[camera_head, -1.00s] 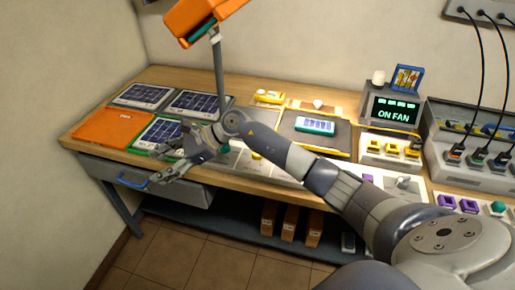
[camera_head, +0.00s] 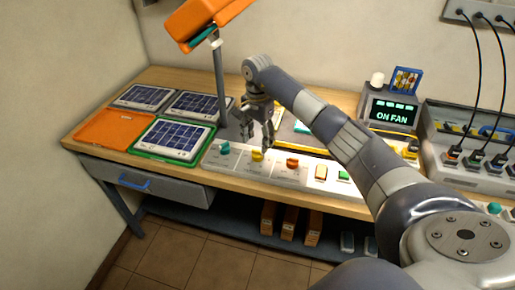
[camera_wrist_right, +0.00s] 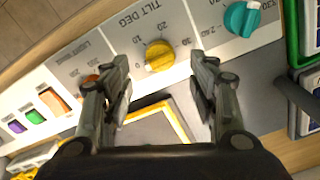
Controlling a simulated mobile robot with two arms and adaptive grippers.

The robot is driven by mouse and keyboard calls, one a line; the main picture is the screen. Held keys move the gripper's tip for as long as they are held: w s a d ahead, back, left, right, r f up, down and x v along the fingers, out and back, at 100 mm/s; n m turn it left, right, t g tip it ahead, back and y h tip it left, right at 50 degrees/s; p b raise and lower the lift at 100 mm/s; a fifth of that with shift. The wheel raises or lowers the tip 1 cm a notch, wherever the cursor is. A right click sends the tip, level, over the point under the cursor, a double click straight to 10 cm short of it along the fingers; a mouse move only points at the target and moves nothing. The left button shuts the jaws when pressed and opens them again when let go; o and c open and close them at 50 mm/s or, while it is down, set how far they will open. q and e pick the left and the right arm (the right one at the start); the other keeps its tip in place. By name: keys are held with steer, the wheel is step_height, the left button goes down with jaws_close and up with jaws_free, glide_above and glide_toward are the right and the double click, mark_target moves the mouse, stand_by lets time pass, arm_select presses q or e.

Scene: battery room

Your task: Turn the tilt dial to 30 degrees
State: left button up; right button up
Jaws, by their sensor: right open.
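The yellow tilt dial (camera_head: 257,156) sits on the pale control panel (camera_head: 240,171) at the front of the bench. In the right wrist view the dial (camera_wrist_right: 159,56) is under the label "TILT DEG", with numbers around it. I cannot tell its exact setting. My right gripper (camera_head: 258,141) is open, pointing down above and just behind the dial. In the right wrist view its fingers (camera_wrist_right: 162,72) stand apart on either side of the dial, with nothing between them gripped. My left gripper is not in view.
A teal dial (camera_head: 224,148) and an orange dial (camera_head: 292,163) flank the yellow one. A grey post (camera_head: 219,80) holding an orange lamp-like head (camera_head: 203,20) rises behind the panel. Solar panels (camera_head: 172,138) lie to the left.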

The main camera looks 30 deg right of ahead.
mark_target(258, 154)
steer(key=shift+f+p, duration=0.55)
steer(key=shift+f, duration=2.25)
steer(key=c, duration=1.1)
